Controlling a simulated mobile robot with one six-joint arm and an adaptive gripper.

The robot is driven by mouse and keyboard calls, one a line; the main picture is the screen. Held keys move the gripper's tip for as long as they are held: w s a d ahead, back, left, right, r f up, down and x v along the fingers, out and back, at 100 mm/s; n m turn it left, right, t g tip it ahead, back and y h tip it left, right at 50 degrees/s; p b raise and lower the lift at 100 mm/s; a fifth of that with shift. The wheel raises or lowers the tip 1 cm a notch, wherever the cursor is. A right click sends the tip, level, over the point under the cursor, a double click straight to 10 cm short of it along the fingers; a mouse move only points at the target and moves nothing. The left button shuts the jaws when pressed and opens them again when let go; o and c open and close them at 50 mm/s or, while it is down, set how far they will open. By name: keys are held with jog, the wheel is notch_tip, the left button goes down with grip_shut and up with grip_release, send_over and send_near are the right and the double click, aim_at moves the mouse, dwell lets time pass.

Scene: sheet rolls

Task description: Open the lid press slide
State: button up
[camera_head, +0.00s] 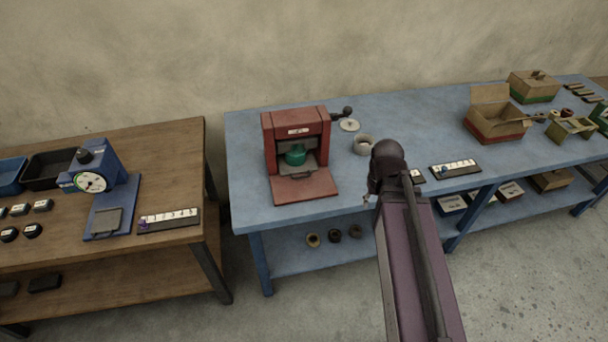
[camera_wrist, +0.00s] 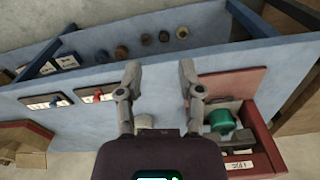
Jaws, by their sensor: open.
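The lid press (camera_head: 323,140) is a red box-shaped machine with an open front and a small white label. A red plate (camera_head: 304,187) lies flat in front of its opening. A green round part (camera_head: 295,155) sits inside, on a grey surface. A dark knobbed handle (camera_head: 347,111) sticks out on the press's right side. In the wrist view, the press (camera_wrist: 266,150), plate (camera_wrist: 232,84) and green part (camera_wrist: 222,120) are at the right. My gripper (camera_wrist: 160,76) is open and empty above the blue bench, beside the plate and apart from it. Whether the plate is the slide is unclear.
The blue bench (camera_head: 245,208) also holds a pale ring-shaped cup (camera_head: 363,145), a round disc (camera_head: 349,125), a labelled strip (camera_head: 455,169) and an open cardboard box (camera_head: 493,124). A wooden table (camera_head: 170,155) with a blue gauge stand (camera_head: 97,177) is at the left.

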jog(key=w+a+f+n+t+b, duration=0.1)
jog(key=w+a+n, duration=0.85)
jog(key=w, duration=0.25)
jog(key=n+t+b, duration=0.1)
jog(key=n, duration=0.9)
send_over(305, 177)
jog(key=s, duration=0.3)
jog(key=shift+w+d+f+y, duration=0.3)
jog(key=shift+d+f, duration=0.15)
jog(key=shift+f, duration=0.15)
jog(key=shift+f+b, duration=0.1)
jog(key=shift+b, duration=0.2)
jog(key=f+b, duration=0.4)
jog(key=w+f+b, duration=0.1)
jog(key=f+b, duration=0.4)
jog(key=w+f+b, duration=0.1)
jog(key=f+b, duration=0.3)
jog(key=shift+w+a+f, duration=0.2)
jog(key=shift+a, duration=0.15)
grip_shut()
